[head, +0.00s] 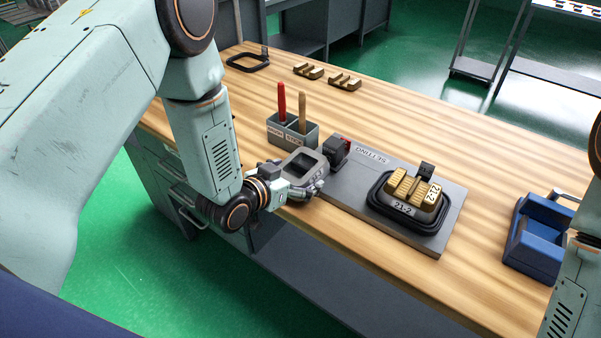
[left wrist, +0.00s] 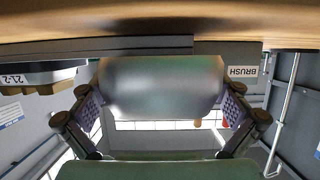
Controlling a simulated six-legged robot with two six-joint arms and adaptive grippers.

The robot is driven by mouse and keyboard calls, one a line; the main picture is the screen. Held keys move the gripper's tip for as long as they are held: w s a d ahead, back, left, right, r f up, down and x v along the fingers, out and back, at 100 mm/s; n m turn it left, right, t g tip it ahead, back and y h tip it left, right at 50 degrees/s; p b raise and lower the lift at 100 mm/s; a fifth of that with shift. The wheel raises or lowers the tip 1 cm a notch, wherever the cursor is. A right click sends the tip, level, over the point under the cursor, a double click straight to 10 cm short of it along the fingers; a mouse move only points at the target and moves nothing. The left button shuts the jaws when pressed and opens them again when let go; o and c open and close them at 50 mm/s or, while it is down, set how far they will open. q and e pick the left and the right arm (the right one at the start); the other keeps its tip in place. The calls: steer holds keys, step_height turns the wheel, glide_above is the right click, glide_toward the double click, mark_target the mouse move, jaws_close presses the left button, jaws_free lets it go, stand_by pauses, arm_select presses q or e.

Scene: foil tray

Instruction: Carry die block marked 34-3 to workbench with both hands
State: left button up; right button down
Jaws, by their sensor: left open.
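No marking 34-3 is readable in either view. Brass die blocks (head: 413,190) sit in a black ring on the setting plate (head: 346,187); their labels look like 21-2 and 22-2. One block (left wrist: 45,86) also shows in the left wrist view, labelled 21-2. My left gripper (head: 312,187) is open at the bench's front edge, beside a grey block-like piece with a dark square opening (head: 290,167). In the left wrist view, a smooth grey body (left wrist: 160,85) fills the space between the fingers; whether they touch it is unclear. My right gripper is out of view.
The wooden workbench (head: 480,150) has two small brass pieces (head: 308,70) (head: 345,82) and a black frame (head: 248,62) at its far end. A grey holder (head: 292,131) with red and wooden handles stands behind my gripper. A blue device (head: 538,240) is at right.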

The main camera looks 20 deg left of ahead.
arm_select(q)
steer(key=shift+s+d+r, duration=0.1)
steer(key=shift+d+r, duration=0.05)
steer(key=shift+d, duration=0.05)
steer(key=shift+w+a+f, duration=0.2)
steer(key=shift+a+f, duration=0.05)
steer(key=shift+a, duration=0.15)
steer(key=c, duration=0.4)
steer(key=shift+s+d+r, duration=0.1)
steer(key=shift+d+r, duration=0.05)
steer(key=shift+d, duration=0.15)
steer(key=c, duration=0.4)
steer(key=shift+a, duration=0.25)
steer(key=c, duration=0.6)
steer(key=shift+c, duration=0.8)
steer(key=shift+d+r, duration=0.2)
steer(key=shift+c, duration=0.3)
